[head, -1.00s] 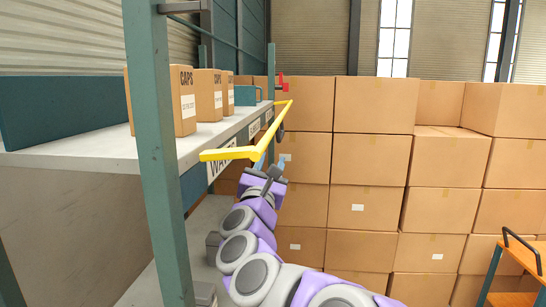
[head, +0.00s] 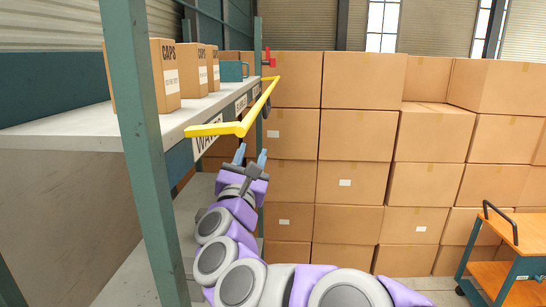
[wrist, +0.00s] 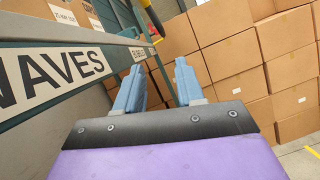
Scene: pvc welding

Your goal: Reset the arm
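My gripper (head: 251,156) is at the end of my raised purple and grey arm, beside the shelf front and below the yellow bar. Its two blue fingers are apart with nothing between them. The wrist view also shows the open gripper (wrist: 160,72), with the shelf's label strip to its left and cardboard boxes beyond.
A shelf (head: 75,130) with a green post (head: 134,150) stands at left. Boxes marked CAPS (head: 165,75) sit on it. A bent yellow bar (head: 258,105) runs along its front edge. Stacked cardboard boxes (head: 355,135) fill the back. An orange cart (head: 505,275) stands at right.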

